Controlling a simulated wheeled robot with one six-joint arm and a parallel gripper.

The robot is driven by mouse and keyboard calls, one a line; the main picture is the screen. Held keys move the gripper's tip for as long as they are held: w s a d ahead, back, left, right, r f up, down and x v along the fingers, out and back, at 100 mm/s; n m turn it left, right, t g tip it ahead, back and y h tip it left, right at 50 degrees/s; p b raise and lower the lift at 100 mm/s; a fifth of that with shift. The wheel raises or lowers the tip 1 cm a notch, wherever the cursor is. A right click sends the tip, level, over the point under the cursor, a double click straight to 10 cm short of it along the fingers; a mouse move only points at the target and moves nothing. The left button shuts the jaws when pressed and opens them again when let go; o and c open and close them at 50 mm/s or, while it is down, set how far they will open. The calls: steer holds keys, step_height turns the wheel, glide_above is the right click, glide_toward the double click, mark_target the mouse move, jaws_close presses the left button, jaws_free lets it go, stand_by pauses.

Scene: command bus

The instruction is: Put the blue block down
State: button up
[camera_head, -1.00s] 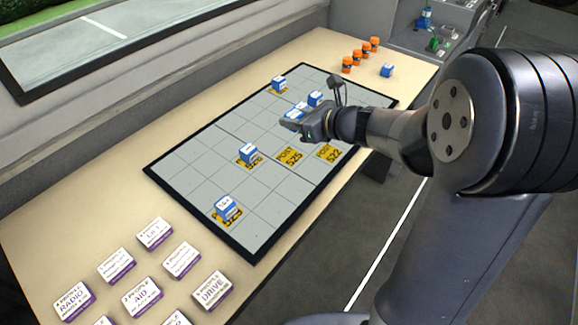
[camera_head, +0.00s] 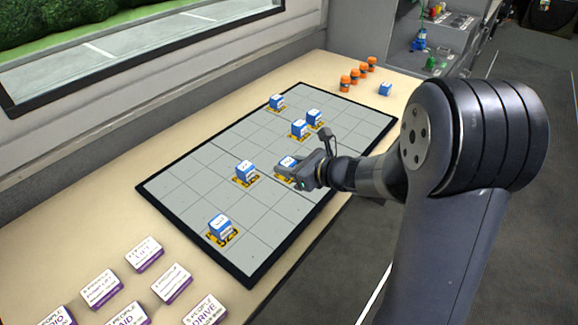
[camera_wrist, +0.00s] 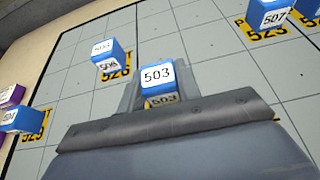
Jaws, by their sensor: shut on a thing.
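My gripper (camera_head: 301,171) is shut on a blue block (camera_head: 286,163) with a white label, over the gridded grey board (camera_head: 205,167). In the wrist view the held blue block (camera_wrist: 157,76) reads 503 and sits between the fingers. A yellow marker (camera_head: 283,178) shows at its lower edge in the head view. I cannot tell whether the block touches the board. Other blue blocks stand on yellow markers: one at the near end (camera_head: 220,227), one left of my gripper (camera_head: 245,171), two close together behind (camera_head: 299,129) and one at the far left (camera_head: 277,102).
A lone blue block (camera_head: 385,89) and several orange cylinders (camera_head: 354,76) stand beyond the board on the table. White-and-purple cards (camera_head: 143,253) lie at the near left. Board squares between the blocks are clear. The window wall borders the left side.

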steer(key=shift+f+b, duration=0.2)
steer(key=shift+b, duration=0.1)
steer(key=o, duration=1)
steer(key=shift+r, duration=0.1)
steer(key=shift+c, duration=0.2)
steer(key=shift+r, duration=0.15)
steer(key=shift+s+d+r+p, duration=0.1)
steer(key=shift+d+r+p, duration=0.05)
steer(key=shift+p, duration=0.25)
steer(key=p+v, duration=0.1)
steer(key=v, duration=1)
steer(key=shift+s+d+r, duration=0.15)
steer(key=shift+s+d, duration=0.05)
